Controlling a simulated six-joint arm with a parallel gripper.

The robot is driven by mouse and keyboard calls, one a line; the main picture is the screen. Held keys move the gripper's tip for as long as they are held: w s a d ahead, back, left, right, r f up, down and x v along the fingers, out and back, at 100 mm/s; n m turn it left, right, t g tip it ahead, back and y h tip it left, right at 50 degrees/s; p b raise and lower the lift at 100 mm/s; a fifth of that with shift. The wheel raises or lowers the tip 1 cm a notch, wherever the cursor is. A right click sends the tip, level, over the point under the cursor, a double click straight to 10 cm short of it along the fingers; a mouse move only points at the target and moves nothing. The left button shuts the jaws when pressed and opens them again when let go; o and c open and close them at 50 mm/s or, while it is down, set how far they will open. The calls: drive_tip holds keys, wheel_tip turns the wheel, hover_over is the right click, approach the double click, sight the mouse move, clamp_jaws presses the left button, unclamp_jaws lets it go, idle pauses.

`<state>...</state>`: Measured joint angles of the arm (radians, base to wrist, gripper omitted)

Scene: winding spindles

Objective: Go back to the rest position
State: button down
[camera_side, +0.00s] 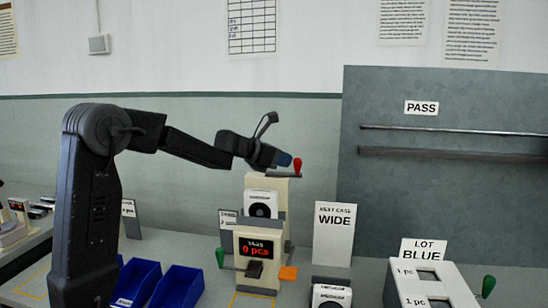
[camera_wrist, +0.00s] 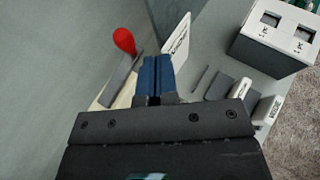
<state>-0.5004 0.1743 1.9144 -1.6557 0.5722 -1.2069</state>
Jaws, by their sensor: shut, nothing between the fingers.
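My gripper (camera_side: 284,160) is raised beside the top of a cream machine (camera_side: 283,190), with its blue fingers shut and empty. In the wrist view the blue fingers (camera_wrist: 157,76) are pressed together with nothing between them. A lever with a red knob (camera_side: 297,166) sits on top of the machine, just right of the fingertips in the side view. In the wrist view the red knob (camera_wrist: 124,40) is left of the fingers and appears apart from them. The machine's front display (camera_side: 257,248) reads 0 pcs in red.
Two blue bins (camera_side: 178,288) stand left of the machine. A WIDE card (camera_side: 334,234) stands to its right. A white box with two openings (camera_side: 428,284) and a LOT BLUE card (camera_side: 423,249) are at the right. A grey panel (camera_side: 440,210) with rails rises behind.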

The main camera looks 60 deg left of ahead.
drive_tip(key=s+d+r, duration=0.3)
drive_tip(key=s+d, duration=0.1)
drive_tip(key=s, duration=0.2)
drive_tip(key=shift+s, duration=0.3)
